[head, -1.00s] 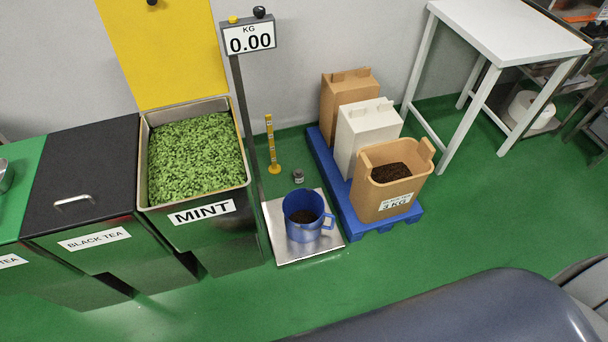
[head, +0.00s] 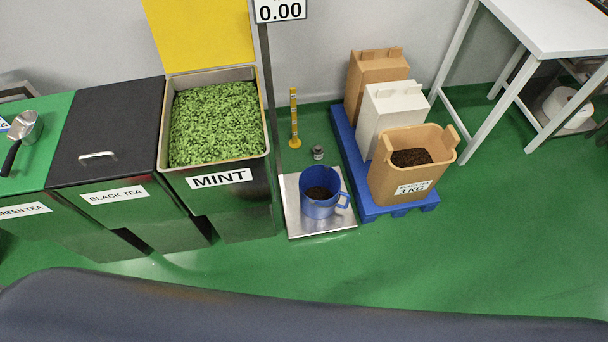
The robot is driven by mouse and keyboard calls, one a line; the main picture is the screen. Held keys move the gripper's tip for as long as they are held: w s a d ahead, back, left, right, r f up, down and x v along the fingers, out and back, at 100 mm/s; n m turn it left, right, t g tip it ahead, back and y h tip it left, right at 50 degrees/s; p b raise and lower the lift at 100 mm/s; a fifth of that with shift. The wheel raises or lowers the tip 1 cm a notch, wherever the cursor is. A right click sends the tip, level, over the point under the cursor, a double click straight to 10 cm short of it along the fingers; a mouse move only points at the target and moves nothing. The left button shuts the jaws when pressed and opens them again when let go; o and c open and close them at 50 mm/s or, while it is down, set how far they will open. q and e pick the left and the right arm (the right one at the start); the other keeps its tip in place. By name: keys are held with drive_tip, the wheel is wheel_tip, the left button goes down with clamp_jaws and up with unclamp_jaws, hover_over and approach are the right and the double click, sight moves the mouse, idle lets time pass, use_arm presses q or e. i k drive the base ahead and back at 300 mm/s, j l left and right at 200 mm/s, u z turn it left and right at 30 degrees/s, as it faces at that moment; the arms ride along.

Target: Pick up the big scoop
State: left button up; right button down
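A metal scoop (head: 24,132) with a black handle lies on the green lid (head: 48,150) of the green tea bin at the far left of the head view. Its bowl points up and to the right, and its handle points toward the front. It is the only scoop that I can see, so I cannot compare its size with another. Neither of my grippers is in view.
The mint bin (head: 263,160) stands open beside the closed black tea bin (head: 110,135). A blue jug (head: 318,208) with dark contents stands on the scale (head: 295,225). Boxes stand on a blue pallet (head: 372,212). Green floor is clear in front.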

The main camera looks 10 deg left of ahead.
sight(25, 128)
drive_tip(key=u, duration=1.95)
drive_tip(key=i+j, duration=0.25)
